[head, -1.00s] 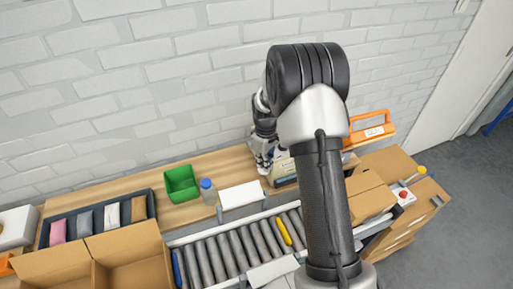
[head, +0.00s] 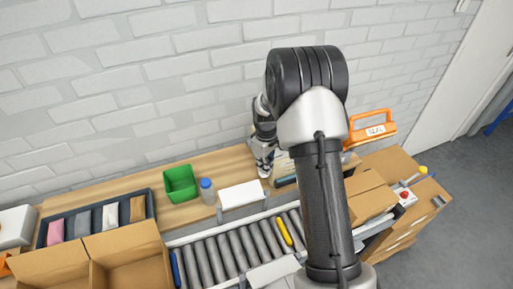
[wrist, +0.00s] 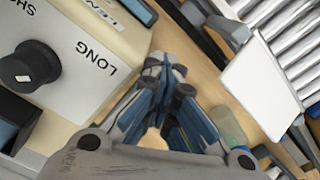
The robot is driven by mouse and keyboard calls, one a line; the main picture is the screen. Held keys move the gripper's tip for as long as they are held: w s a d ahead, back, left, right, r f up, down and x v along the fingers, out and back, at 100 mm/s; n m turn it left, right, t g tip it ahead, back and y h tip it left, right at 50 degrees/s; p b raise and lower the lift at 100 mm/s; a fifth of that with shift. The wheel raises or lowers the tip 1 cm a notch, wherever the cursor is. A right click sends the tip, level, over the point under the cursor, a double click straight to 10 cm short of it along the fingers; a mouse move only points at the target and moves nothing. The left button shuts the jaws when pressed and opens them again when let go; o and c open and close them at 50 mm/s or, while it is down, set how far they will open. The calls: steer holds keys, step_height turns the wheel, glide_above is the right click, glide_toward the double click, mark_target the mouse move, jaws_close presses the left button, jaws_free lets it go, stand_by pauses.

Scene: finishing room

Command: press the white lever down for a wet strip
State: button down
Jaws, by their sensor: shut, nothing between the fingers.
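My gripper (wrist: 165,78) is shut and empty, its blue-grey fingers together over the wooden bench beside the beige machine (wrist: 85,50). That machine has a black round knob (wrist: 32,66), with LONG and part of a second word printed near it. In the head view my gripper (head: 264,168) is at the left end of the beige machine (head: 284,171), which is partly hidden behind my arm. I cannot make out a white lever in either view. Whether the fingertips touch the machine cannot be told.
A roller conveyor (head: 225,250) runs in front. Cartons (head: 372,202) and an orange handle (head: 372,132) are at right.

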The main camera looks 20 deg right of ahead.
step_height(320, 180, up, 10)
steer(key=w+p, duration=0.2)
steer(key=p, duration=0.4)
steer(key=shift+w+p, duration=0.15)
steer(key=shift+p, duration=0.2)
steer(key=shift+r, duration=0.1)
stand_by(0.4)
stand_by(0.5)
steer(key=shift+r+p, duration=1.6)
steer(key=shift+r, duration=0.95)
